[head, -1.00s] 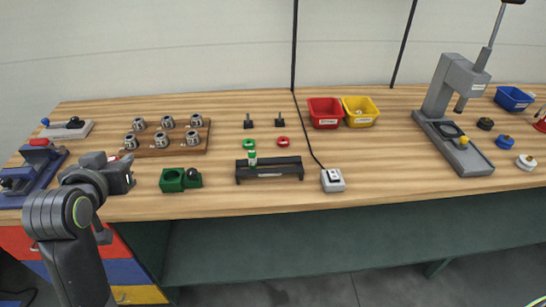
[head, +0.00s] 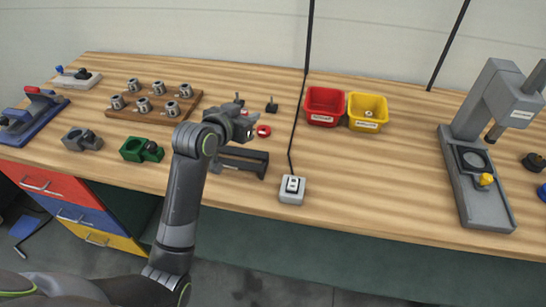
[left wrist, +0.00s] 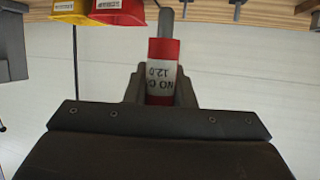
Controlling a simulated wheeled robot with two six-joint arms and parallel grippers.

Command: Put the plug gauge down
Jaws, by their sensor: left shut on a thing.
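My left gripper (head: 248,129) is over the bench behind the black rack (head: 240,163). In the left wrist view the left gripper (left wrist: 161,90) is shut on the plug gauge (left wrist: 162,75). The gauge has red bands, a grey shaft and a white label reading "NO ... 12.0". The gripper largely hides it in the head view. Whether the gauge touches the rack or bench cannot be told. My right gripper is not in view.
A switch box (head: 291,190) with a cable stands right of the rack. Red (head: 324,106) and yellow (head: 367,112) bins are behind. A grey press (head: 478,170) stands right. A green block (head: 141,150) and wooden tray (head: 183,113) are left. Bench between switch and press is clear.

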